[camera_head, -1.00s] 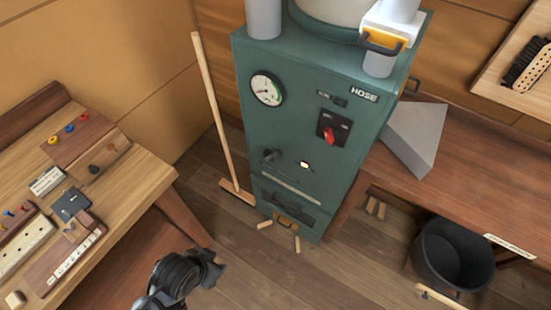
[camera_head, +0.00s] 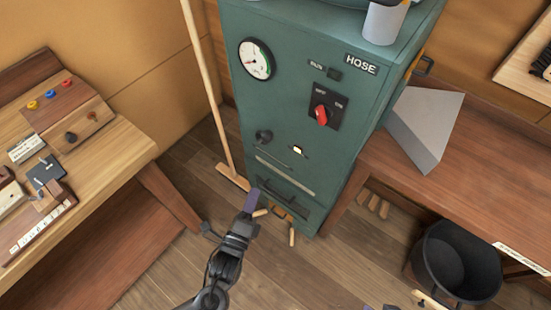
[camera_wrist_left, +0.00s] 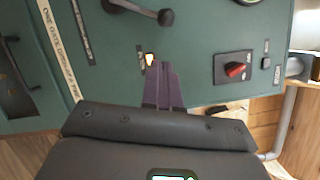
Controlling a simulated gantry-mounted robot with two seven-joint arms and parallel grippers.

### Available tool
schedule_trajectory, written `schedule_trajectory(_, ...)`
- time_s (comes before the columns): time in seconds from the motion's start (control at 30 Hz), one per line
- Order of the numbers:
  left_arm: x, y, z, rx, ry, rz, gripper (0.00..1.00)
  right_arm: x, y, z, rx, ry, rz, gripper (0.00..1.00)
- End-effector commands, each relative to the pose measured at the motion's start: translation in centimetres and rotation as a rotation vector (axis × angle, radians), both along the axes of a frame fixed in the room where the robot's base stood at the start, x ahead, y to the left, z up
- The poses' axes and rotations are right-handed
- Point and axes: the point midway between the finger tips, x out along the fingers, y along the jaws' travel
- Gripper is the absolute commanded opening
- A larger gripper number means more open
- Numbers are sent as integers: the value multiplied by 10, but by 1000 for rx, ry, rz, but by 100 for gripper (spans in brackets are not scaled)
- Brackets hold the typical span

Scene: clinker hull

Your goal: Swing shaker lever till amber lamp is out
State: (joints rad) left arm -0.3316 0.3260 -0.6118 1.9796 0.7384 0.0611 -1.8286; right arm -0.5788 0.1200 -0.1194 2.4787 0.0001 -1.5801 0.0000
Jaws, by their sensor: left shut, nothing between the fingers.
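The dark shaker lever (camera_head: 264,137) is on the front of the green cabinet, left of the small lamp (camera_head: 298,150). The lamp glows pale yellow. In the left wrist view the lever's round-ended arm (camera_wrist_left: 140,11) shows at the top edge, its upper part cut off, and the lit lamp (camera_wrist_left: 149,58) is just beyond my fingertips. My left gripper (camera_head: 251,199) is shut and empty. In the head view it is in front of the cabinet's lower part, below the lever. In the left wrist view its fingers (camera_wrist_left: 163,75) point toward the panel, apart from the lever.
A red rotary switch (camera_head: 321,115) and a gauge (camera_head: 255,59) are on the cabinet (camera_head: 290,90). A broom (camera_head: 212,100) leans at its left. A wooden bench (camera_head: 110,150) stands left; a black bucket (camera_head: 455,262) and grey wedge (camera_head: 425,125) are right.

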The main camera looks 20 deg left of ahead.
Motion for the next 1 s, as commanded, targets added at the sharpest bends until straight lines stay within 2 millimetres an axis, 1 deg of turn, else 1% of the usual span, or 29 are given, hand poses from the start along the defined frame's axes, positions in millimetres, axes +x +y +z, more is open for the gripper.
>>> schedule_trajectory(0.03, 5, -6, -16, 18, -5, -20, 0, 0, 0, -17, 0, 2, 0, 43)
schedule_trajectory(0.07, 7, -9, -18, 24, -10, -32, 0, 0, 0, -19, 0, 2, 0, 43)
schedule_trajectory(0.17, 14, -13, -15, 31, -31, -50, 0, 1, -1, -24, -2, 0, -1, 43)
schedule_trajectory(0.37, 30, -13, -9, 31, -46, -50, 0, 0, 2, -29, 3, 0, 1, 43)
schedule_trajectory(0.47, 43, -13, -7, 30, -48, -50, 0, -1, 3, -33, 7, 1, -1, 43)
schedule_trajectory(0.9, 121, -12, 2, 29, -48, -49, 0, -1, 1, -57, 2, 0, 0, 43)
schedule_trajectory(1.0, 129, -1, 6, 31, -46, -49, 0, -1, 0, -60, -1, 0, 2, 43)
